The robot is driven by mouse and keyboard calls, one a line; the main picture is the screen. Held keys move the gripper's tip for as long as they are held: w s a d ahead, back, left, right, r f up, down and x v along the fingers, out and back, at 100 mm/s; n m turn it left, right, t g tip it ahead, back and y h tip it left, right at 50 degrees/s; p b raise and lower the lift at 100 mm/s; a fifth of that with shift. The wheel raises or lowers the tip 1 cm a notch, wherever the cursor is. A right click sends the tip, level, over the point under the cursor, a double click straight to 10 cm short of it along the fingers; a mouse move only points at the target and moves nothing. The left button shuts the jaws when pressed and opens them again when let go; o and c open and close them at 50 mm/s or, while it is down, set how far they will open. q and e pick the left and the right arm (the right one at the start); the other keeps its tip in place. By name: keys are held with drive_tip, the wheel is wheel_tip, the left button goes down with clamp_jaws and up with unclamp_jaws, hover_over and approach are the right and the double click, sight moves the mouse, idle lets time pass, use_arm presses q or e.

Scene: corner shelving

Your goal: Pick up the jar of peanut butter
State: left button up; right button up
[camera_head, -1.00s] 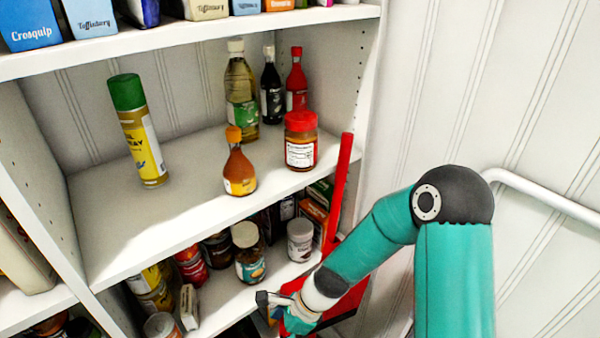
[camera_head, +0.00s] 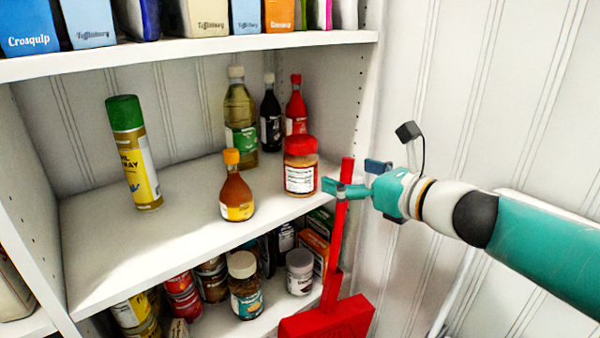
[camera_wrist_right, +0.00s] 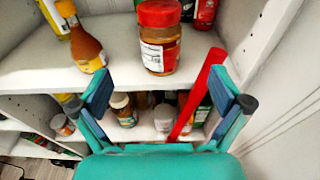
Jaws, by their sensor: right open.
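The jar of peanut butter (camera_head: 300,168) has a red lid, a brown body and a white label. It stands upright near the front right of the middle shelf (camera_head: 130,250). It also shows at the top of the right wrist view (camera_wrist_right: 159,45), ahead of the fingers. My right gripper (camera_head: 352,177) is open and empty, just right of the jar in the head view. In the right wrist view its two fingers (camera_wrist_right: 160,92) are spread wide, with the jar beyond the gap between them. My left gripper is not in view.
A syrup bottle (camera_head: 237,190) stands left of the jar. A red sauce bottle (camera_head: 296,105), a dark bottle (camera_head: 270,112) and an oil bottle (camera_head: 240,115) stand behind. A red long-handled tool (camera_head: 335,255) rises before the shelf's right end, close to my right gripper. The shelf's left front is clear.

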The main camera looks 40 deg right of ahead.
sight(311, 163)
drive_tip(key=w, duration=0.2)
drive_tip(key=w+f, duration=0.1)
drive_tip(key=w, duration=0.5)
drive_tip(key=shift+w+a+f+b, duration=0.2)
drive_tip(key=shift+a+f+b, duration=0.05)
drive_tip(key=shift+a+b, duration=0.1)
drive_tip(key=shift+w+a+f, duration=0.1)
drive_tip(key=shift+w+f, duration=0.1)
drive_tip(key=shift+w, duration=0.65)
drive_tip(key=shift+w+a+f, duration=0.1)
drive_tip(key=shift+w+f, duration=0.1)
drive_tip(key=shift+w, duration=0.7)
drive_tip(key=shift+w+f, duration=0.2)
drive_tip(key=shift+w, duration=0.65)
drive_tip(key=shift+c, duration=0.2)
drive_tip(key=c, duration=1.6)
drive_tip(key=shift+r, duration=0.15)
drive_tip(key=shift+c, duration=0.8)
